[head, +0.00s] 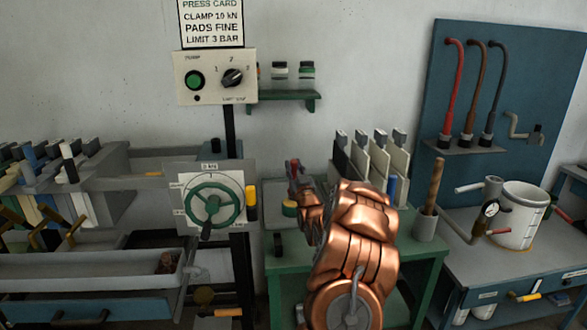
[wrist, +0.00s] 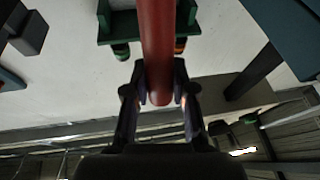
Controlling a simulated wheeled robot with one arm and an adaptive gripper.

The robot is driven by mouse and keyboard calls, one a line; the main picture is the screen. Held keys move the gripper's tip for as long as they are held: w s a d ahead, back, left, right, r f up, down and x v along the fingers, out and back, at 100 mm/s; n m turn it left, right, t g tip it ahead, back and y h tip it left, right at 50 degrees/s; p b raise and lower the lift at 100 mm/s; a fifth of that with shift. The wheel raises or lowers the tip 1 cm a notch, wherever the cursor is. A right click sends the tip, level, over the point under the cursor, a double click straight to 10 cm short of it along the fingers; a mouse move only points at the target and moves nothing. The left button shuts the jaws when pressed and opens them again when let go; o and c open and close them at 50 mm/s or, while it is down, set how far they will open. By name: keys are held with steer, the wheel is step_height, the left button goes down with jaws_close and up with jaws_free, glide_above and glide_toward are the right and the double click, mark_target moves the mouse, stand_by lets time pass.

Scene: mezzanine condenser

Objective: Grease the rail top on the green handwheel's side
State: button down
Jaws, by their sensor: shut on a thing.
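The green handwheel (head: 213,203) is on a pale square plate at the right end of the plate press, left of my arm. Grey bars (head: 127,172) run left from that plate toward the stacked plates; I cannot tell which surface is the rail top. My gripper (head: 293,168) is raised above the green table, to the right of the handwheel and apart from it. In the wrist view, my gripper (wrist: 163,98) is shut on a red rod-shaped tool (wrist: 157,45). The tool runs up out of that picture, so its far end is hidden there.
A green table (head: 285,262) bears upright pale plates (head: 365,160) and a cup with a wooden handle (head: 426,228). A control box (head: 215,77) and green shelf (head: 284,97) are on the wall. A white bucket (head: 520,215) stands right.

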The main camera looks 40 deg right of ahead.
steer(key=shift+f+b, duration=0.45)
steer(key=shift+f, duration=0.2)
stand_by(1.2)
steer(key=shift+r, duration=0.15)
steer(key=shift+r+b, duration=0.65)
steer(key=shift+r, duration=2.75)
steer(key=shift+w, duration=0.1)
